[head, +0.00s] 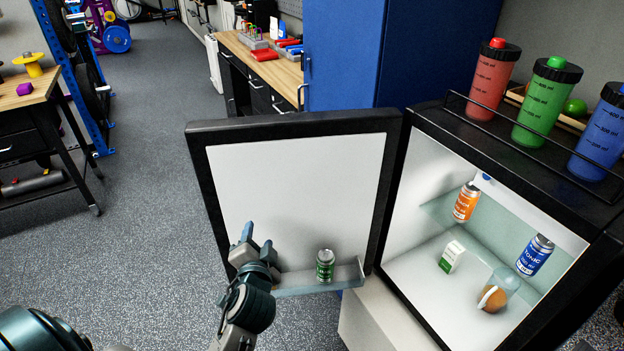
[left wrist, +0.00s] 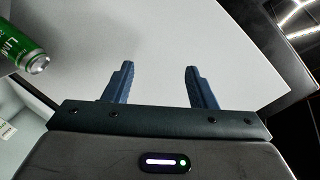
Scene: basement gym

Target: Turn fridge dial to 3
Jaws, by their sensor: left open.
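The small fridge stands open at the right, with its black-framed door (head: 295,190) swung to the left. A small blue dial (head: 486,177) sits on a white housing near the top of the fridge interior; its number cannot be read. My left gripper (head: 256,232) is in front of the door's white inner face, left of the green can, with its fingers apart and nothing between them. In the left wrist view the two blue fingers (left wrist: 159,84) are spread before the white door panel. The dial is not in the left wrist view. My right gripper is not in view.
A green can (head: 325,265) stands on the door shelf (head: 290,284). Inside are an orange can (head: 466,202), a blue can (head: 535,255), a carton (head: 451,257) and a glass with something orange (head: 496,290). Bottles (head: 547,102) stand on top behind a rail.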

